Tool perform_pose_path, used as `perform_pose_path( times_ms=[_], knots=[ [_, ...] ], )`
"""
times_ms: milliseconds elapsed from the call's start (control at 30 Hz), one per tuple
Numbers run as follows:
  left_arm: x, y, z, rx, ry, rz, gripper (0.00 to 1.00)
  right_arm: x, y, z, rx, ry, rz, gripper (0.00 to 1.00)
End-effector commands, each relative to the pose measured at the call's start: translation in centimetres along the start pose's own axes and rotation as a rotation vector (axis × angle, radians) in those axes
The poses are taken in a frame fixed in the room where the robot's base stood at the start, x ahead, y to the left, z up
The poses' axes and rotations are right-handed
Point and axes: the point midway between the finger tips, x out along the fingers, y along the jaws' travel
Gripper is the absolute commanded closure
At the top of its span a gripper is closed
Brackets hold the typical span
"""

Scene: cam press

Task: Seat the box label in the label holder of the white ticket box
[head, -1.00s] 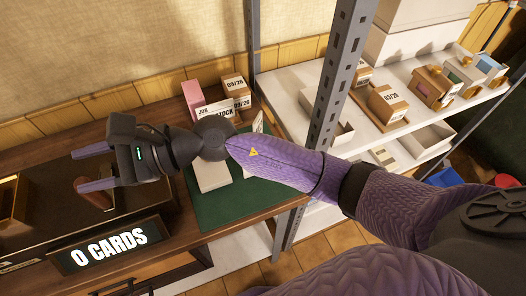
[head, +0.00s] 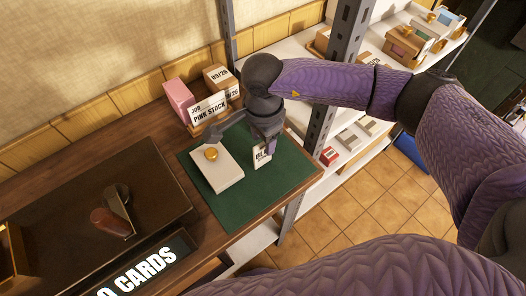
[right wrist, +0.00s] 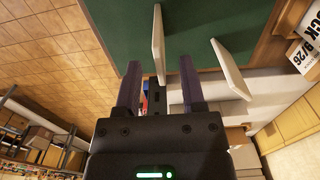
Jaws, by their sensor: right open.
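The box label (head: 260,157), a small white card with dark letters starting "BL", stands upright on the green mat (head: 228,212). My right gripper (head: 266,148) is open just above and behind it, hiding part of it. In the right wrist view a thin white upright panel (right wrist: 158,45), apparently this label, lies ahead between the open fingertips (right wrist: 158,82). A white block with a brass knob (head: 222,172) lies left of the label, perhaps the white ticket box; I cannot make out its label holder. My left gripper is out of view.
A "PINK STOCK" sign (head: 209,108), a pink box (head: 177,97) and a brown carton (head: 219,78) stand behind the mat. A grey shelf post (head: 345,50) rises at the right.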

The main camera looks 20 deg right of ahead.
Motion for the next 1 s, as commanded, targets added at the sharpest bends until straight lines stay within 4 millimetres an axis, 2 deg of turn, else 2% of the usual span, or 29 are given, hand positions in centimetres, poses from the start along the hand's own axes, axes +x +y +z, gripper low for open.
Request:
perform_pose_path(
  times_ms=[33,133,367,400,633,1000],
  knots=[
    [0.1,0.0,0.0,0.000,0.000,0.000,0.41,1.1,0.1,0.1,0.000,0.000,0.004,0.49],
    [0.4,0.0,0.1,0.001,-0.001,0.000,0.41,2.7,0.0,0.1,-0.001,-0.002,0.001,0.49],
    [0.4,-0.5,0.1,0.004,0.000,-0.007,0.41,3.1,0.0,0.1,-0.002,-0.002,-0.001,0.49],
    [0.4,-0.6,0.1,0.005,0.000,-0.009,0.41,3.0,0.0,0.1,-0.002,-0.002,-0.001,0.51],
    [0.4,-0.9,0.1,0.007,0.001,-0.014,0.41,3.0,0.0,0.1,-0.002,-0.002,-0.001,0.99],
    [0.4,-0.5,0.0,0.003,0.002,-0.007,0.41,3.0,0.0,0.1,-0.002,-0.002,-0.001,1.00]
  ],
)
